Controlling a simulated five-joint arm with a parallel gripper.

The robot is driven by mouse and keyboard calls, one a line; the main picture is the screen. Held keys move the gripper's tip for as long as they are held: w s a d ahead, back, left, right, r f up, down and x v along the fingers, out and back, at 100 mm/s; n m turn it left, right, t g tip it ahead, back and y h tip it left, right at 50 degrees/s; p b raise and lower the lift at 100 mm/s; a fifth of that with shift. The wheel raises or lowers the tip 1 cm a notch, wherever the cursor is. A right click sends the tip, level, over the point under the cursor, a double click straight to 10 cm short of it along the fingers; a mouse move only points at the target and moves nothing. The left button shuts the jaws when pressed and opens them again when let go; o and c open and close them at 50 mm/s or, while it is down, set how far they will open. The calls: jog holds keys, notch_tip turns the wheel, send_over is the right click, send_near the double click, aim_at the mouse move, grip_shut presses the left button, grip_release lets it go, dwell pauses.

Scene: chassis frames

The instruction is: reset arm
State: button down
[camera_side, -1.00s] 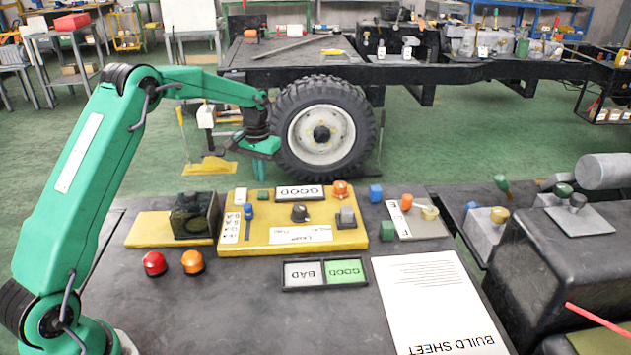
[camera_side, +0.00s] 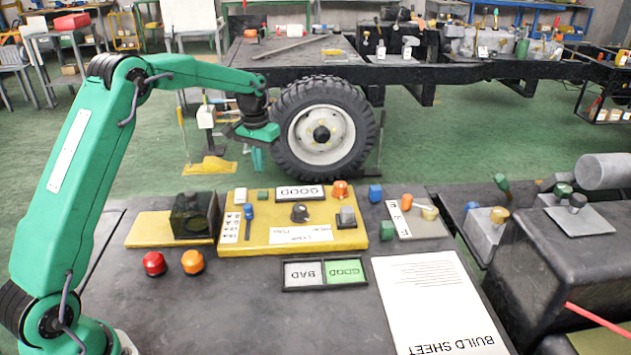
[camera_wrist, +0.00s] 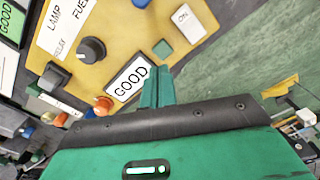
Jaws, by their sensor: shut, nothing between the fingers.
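My green arm reaches from the lower left up and over the bench in the side view. The yellow panel (camera_side: 262,236) carries a dark knob (camera_side: 300,213), a blue slider (camera_side: 249,212), a grey switch (camera_side: 346,217) and a GOOD label (camera_side: 299,192). The fingers are apart from all of these.
A dark box (camera_side: 194,215) stands left of the panel, with a red button (camera_side: 154,263) and an orange one (camera_side: 193,262) in front. A BAD/GOOD tray (camera_side: 325,274) and a build sheet (camera_side: 435,300) lie nearer. A chassis with a wheel (camera_side: 322,133) stands behind.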

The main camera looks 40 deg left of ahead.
jog(key=s+d+r+m+t, duration=0.1)
jog(key=s+d+r, duration=0.3)
jog(key=s+r, duration=0.3)
jog(key=s+d+r+t, duration=0.2)
jog(key=s+d+r, duration=0.3)
jog(key=s+r, duration=0.15)
jog(key=s+d+m+t, duration=0.1)
jog(key=s+d, duration=0.1)
jog(key=s, duration=0.7)
jog(key=s+d+f+m+t, duration=0.1)
jog(key=s+d, duration=0.2)
jog(key=s, duration=0.6)
jog(key=shift+s+d, duration=0.25)
jog(key=shift+s, duration=0.05)
